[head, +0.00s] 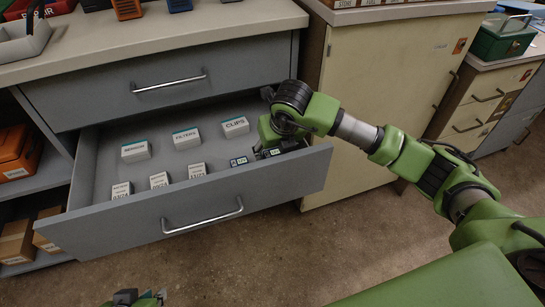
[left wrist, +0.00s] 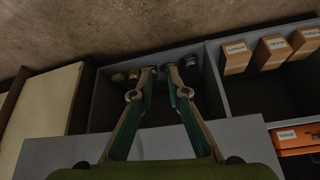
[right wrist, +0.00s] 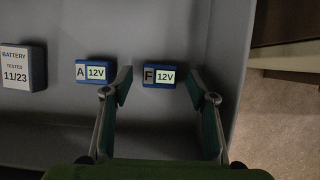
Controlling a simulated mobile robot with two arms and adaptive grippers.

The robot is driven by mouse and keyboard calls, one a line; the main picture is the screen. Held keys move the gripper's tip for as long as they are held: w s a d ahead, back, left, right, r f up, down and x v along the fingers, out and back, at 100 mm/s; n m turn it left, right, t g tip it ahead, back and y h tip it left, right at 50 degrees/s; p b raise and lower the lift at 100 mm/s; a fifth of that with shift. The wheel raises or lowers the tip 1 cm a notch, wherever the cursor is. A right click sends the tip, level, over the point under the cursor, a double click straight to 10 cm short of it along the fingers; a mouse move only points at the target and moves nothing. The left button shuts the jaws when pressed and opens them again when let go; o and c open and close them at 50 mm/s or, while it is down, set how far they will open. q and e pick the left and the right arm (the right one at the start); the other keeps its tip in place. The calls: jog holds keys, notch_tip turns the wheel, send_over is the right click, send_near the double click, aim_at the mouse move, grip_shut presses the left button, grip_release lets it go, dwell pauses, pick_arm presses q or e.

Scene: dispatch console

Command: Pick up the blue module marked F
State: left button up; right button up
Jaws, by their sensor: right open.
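The blue module marked F (right wrist: 159,75) lies in the open drawer with a lit 12V label. It also shows in the head view (head: 270,153), partly covered by my right gripper. My right gripper (right wrist: 160,78) is open, with one finger on each side of the F module in the right wrist view. I cannot tell whether they touch it. The blue module marked A (right wrist: 96,72) is just left of the left finger. My left gripper (left wrist: 161,70) shows narrowly parted fingers with nothing visible between them; it is at the bottom edge of the head view (head: 140,298).
The drawer (head: 265,190) also holds white boxes, including Filters (head: 186,138) and Clips (head: 235,127), and several battery boxes (right wrist: 22,68). The drawer wall (right wrist: 228,60) is close right of my right gripper. A beige cabinet (head: 375,90) stands right of the drawer.

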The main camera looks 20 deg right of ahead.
jog(key=shift+w+f, duration=0.15)
jog(key=shift+f, duration=0.25)
jog(key=c, duration=1.3)
jog(key=shift+o, duration=0.2)
jog(key=shift+r, duration=0.1)
